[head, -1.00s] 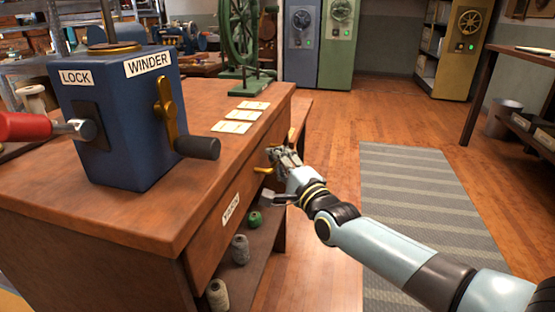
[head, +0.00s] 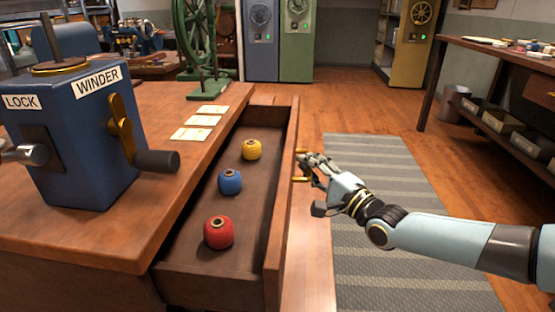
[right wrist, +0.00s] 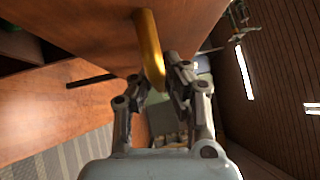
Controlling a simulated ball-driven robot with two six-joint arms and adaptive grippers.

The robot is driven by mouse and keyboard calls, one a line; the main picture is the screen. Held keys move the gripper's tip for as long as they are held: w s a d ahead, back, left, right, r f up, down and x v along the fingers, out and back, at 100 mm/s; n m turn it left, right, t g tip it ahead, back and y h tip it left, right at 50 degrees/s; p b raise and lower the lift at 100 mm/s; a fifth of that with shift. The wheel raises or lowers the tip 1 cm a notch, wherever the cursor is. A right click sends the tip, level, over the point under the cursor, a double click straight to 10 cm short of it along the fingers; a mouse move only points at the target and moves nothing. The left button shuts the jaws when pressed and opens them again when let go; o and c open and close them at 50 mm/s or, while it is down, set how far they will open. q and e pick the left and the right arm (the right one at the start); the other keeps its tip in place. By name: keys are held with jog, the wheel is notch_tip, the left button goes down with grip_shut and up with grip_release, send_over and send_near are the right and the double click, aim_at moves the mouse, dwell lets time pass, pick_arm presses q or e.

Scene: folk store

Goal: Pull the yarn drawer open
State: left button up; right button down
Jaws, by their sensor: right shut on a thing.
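The yarn drawer (head: 205,237) stands well open from the wooden bench in the head view. A yellow yarn ball (head: 251,150), a blue one (head: 230,182) and a red one (head: 218,233) sit inside it. My right gripper (head: 303,166) is at the outer side of the drawer front, shut on its brass handle (head: 301,179). In the right wrist view the handle (right wrist: 149,45) runs between the two fingers (right wrist: 157,88). The fingers partly hide the handle in the head view. My left gripper is not in view.
A blue winder box (head: 75,130) with a lock lever and a crank stands on the bench (head: 150,222). Paper cards (head: 198,122) lie near the bench edge. A grey striped rug (head: 375,200) and open floor lie to the right.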

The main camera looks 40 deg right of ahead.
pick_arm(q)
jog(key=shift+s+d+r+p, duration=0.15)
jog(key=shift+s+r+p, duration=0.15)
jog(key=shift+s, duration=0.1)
pick_arm(e)
jog(key=s+d, duration=0.5)
jog(key=s, duration=0.1)
jog(key=shift+s+f, duration=0.15)
jog(key=shift+f, duration=0.15)
jog(key=c, duration=1.4)
grip_release()
jog(key=s, duration=0.4)
jog(key=s+f, duration=0.1)
jog(key=s, duration=0.3)
jog(key=s+a, duration=0.1)
jog(key=s, duration=0.2)
jog(key=shift+s+f, duration=0.15)
jog(key=shift+s, duration=0.25)
jog(key=shift+w, duration=0.15)
